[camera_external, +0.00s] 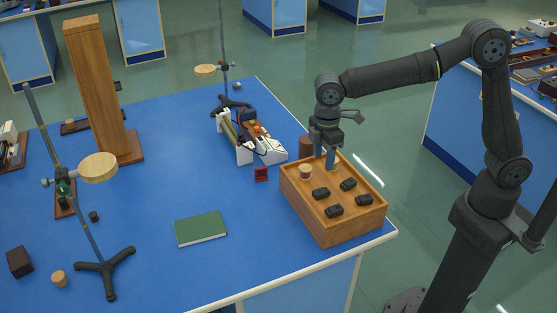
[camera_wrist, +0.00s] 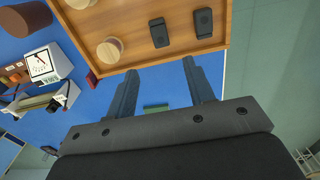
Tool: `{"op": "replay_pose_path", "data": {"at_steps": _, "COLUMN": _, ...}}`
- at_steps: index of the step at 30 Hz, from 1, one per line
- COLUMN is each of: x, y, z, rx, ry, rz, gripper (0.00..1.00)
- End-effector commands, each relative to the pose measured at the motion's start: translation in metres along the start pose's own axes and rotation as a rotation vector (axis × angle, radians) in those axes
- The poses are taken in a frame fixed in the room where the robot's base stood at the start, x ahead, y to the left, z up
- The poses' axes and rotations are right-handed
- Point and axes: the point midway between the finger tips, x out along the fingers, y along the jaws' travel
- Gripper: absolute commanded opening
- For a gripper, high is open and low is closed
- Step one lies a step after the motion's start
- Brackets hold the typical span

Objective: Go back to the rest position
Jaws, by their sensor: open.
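My gripper (camera_external: 325,157) points down over the back part of the wooden tray (camera_external: 303,210), near the right edge of the blue bench. Its two fingers are apart in the wrist view (camera_wrist: 163,85), with nothing held between them. A cork piece (camera_external: 305,172) stands in the tray just left of the fingers. Several black blocks (camera_external: 334,211) lie in the tray in front of the fingers. Two cork pieces show in the wrist view, one (camera_wrist: 110,50) near the tray's edge. The exact height of the fingertips above the tray floor is hard to tell.
A brown cylinder (camera_external: 306,147) stands behind the tray. A white instrument (camera_external: 262,148) and small red block (camera_external: 261,174) are to its left. A green book (camera_external: 201,228) lies left of the tray. Stands and a tall wooden post (camera_external: 95,90) are farther left. Space above the tray looks clear.

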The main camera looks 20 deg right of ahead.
Motion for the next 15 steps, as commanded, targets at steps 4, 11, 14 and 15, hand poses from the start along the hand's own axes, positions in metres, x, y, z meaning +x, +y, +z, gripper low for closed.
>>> {"op": "replay_pose_path", "data": {"at_steps": 4, "x": 0.012, "y": 0.000, "z": 0.000, "rx": 0.000, "ry": -0.002, "rz": -0.001, "gripper": 0.48}}
{"op": "replay_pose_path", "data": {"at_steps": 11, "x": 0.053, "y": 0.000, "z": 0.001, "rx": 0.000, "ry": -0.005, "rz": -0.003, "gripper": 0.48}}
{"op": "replay_pose_path", "data": {"at_steps": 14, "x": 0.073, "y": 0.000, "z": 0.000, "rx": 0.000, "ry": -0.004, "rz": -0.002, "gripper": 0.48}}
{"op": "replay_pose_path", "data": {"at_steps": 15, "x": 0.082, "y": 0.000, "z": 0.001, "rx": 0.000, "ry": -0.005, "rz": -0.002, "gripper": 0.48}}
